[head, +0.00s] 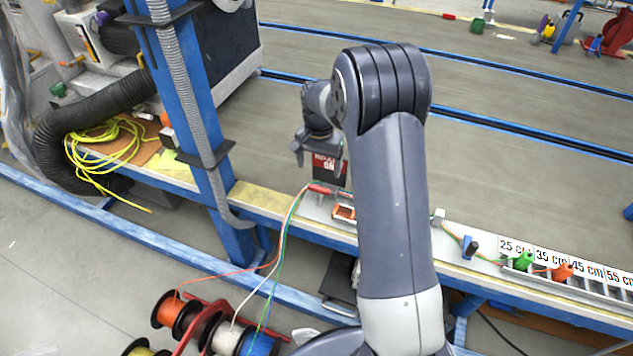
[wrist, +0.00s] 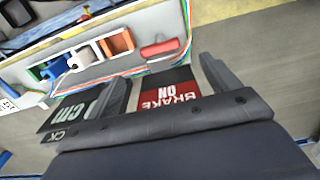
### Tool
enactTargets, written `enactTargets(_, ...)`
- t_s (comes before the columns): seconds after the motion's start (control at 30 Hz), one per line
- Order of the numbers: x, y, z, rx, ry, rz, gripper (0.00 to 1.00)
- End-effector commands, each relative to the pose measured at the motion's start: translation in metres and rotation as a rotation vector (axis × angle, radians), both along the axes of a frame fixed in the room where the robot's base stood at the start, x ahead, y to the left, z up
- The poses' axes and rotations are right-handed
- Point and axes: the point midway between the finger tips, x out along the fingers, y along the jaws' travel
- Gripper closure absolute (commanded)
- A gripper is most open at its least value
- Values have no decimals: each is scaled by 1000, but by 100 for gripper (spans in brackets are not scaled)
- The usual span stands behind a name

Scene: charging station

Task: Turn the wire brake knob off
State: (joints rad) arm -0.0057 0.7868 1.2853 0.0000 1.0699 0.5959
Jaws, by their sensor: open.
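The wire brake is a black block with a red label reading "BRAKE ON" (head: 327,164); the label appears upside down in the wrist view (wrist: 167,96). A red knob-like handle (head: 320,188) lies at the block's near edge and also shows in the wrist view (wrist: 160,48). My gripper (wrist: 163,70) is open and empty, its two fingers apart on either side of the brake block in the picture. The red handle lies just beyond the fingertips, and I see no contact. In the head view my gripper (head: 302,147) is small, above and left of the label.
Colored wires run over the bench edge from spools (head: 228,335) below. An orange holder (head: 344,212) sits beside the brake, with more colored holders in the wrist view (wrist: 52,70). A blue post (head: 200,130) stands to the left. Length-marked slots (head: 560,262) lie right.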

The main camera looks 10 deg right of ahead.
Motion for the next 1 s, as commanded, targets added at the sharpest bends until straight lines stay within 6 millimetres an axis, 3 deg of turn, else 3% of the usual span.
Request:
enactTargets(0.2, -1, 0, -46, 0, 4, 1, 16)
enactTargets(0.4, 0, 0, -73, 0, 1, 1, 16)
enactTargets(0.83, 0, 0, -81, 0, 0, 1, 16)
enactTargets(1.0, 0, 0, -81, 0, 0, 1, 30)
